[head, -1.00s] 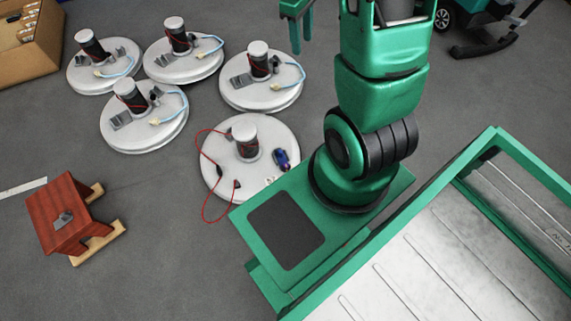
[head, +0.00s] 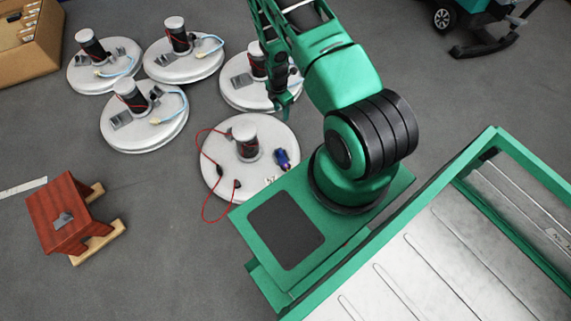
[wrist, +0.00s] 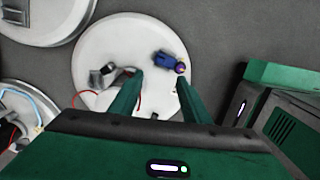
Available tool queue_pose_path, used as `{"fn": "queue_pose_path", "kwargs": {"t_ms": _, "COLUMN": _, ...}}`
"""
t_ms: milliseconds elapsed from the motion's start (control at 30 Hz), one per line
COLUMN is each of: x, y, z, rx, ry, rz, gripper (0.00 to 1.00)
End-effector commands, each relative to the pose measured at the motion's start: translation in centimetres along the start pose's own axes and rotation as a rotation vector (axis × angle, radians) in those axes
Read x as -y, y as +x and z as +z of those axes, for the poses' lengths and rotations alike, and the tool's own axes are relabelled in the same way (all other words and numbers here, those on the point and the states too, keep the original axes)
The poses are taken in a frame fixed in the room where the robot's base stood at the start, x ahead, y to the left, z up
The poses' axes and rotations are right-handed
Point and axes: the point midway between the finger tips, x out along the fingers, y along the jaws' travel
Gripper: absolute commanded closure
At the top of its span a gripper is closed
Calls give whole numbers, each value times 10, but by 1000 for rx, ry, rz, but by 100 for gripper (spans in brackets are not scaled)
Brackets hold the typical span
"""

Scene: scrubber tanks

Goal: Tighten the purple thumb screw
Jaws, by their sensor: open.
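The purple thumb screw (wrist: 180,68) shows in the wrist view as a small round knob at one end of a blue block (wrist: 165,59). The block lies on a white round tank lid (wrist: 120,35), near its edge. In the head view the blue block (head: 282,159) is on the right side of the nearest lid (head: 268,131); the screw is too small to make out clearly there. My gripper (wrist: 155,83) is open and empty, pointing down above this lid. In the wrist view the screw appears just beyond the right fingertip, apart from it.
Several similar lids (head: 145,138) lie behind and left. A red stool (head: 65,215) stands at left, a cardboard box (head: 30,50) at the far left. My green base fills the front right.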

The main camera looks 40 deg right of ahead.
Motion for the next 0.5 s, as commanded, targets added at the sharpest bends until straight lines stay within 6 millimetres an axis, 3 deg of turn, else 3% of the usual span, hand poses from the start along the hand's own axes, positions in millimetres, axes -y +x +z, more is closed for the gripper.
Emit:
{"fn": "queue_pose_path", "kwargs": {"t_ms": 33, "x": 10, "y": 27, "z": -6, "rx": -7, "ry": -55, "rz": -8, "gripper": 57}}
{"fn": "queue_pose_path", "kwargs": {"t_ms": 200, "x": 38, "y": 102, "z": -26, "rx": -30, "ry": -244, "rz": 0, "gripper": 57}}
{"fn": "queue_pose_path", "kwargs": {"t_ms": 333, "x": 63, "y": 147, "z": -39, "rx": -45, "ry": -363, "rz": 7, "gripper": 57}}
{"fn": "queue_pose_path", "kwargs": {"t_ms": 500, "x": 85, "y": 183, "z": -51, "rx": -57, "ry": -461, "rz": 17, "gripper": 57}}
